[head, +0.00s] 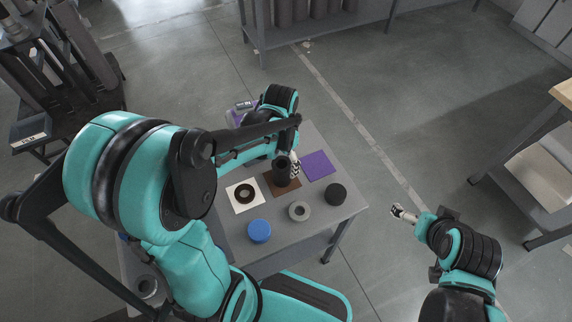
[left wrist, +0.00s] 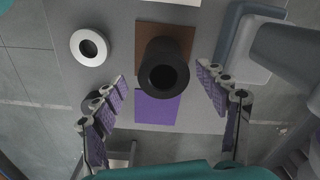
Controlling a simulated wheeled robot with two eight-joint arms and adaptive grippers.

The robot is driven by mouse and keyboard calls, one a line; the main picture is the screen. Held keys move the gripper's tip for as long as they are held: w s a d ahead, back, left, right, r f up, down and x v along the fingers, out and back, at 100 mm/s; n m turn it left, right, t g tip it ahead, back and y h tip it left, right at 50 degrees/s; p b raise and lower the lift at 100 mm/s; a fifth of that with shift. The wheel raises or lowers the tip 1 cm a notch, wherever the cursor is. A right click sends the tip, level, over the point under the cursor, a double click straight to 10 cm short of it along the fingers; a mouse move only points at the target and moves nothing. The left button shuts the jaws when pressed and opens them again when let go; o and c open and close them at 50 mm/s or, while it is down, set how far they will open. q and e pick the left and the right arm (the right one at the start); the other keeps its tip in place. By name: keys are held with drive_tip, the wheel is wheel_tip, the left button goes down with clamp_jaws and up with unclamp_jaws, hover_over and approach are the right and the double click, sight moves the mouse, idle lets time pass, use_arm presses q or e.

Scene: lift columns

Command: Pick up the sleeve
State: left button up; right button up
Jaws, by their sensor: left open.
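The sleeve, a dark hollow cylinder (head: 282,174), stands upright on a brown square (head: 285,189) on the grey table. In the left wrist view the sleeve (left wrist: 165,72) shows its round opening near the middle, with part of the brown square (left wrist: 147,38) behind it. My left gripper (head: 293,163) is at the sleeve in the head view. In the left wrist view the left gripper (left wrist: 161,78) is open, with a finger on either side of the sleeve and visible gaps between. My right gripper (head: 402,213) is out right of the table, its jaw opening unclear.
A purple square (head: 318,165) and a white square with a black ring (head: 245,195) flank the brown one. A grey ring (head: 299,211), a black disc (head: 336,194) and a blue disc (head: 259,231) lie nearer. A blue-grey bin (left wrist: 235,50) stands close by the right finger.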

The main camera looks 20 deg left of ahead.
use_arm(q)
drive_tip(key=shift+d+f, duration=0.1)
drive_tip(key=shift+f, duration=0.2)
drive_tip(key=f+b, duration=0.1)
drive_tip(key=f, duration=0.1)
drive_tip(key=f+b, duration=0.1)
drive_tip(key=f, duration=0.2)
drive_tip(key=f+b, duration=0.2)
drive_tip(key=shift+w+a+f, duration=0.2)
drive_tip(key=shift+w+f, duration=0.05)
drive_tip(key=shift+f, duration=0.05)
drive_tip(key=shift+r, duration=0.15)
clamp_jaws()
drive_tip(key=shift+r, duration=0.1)
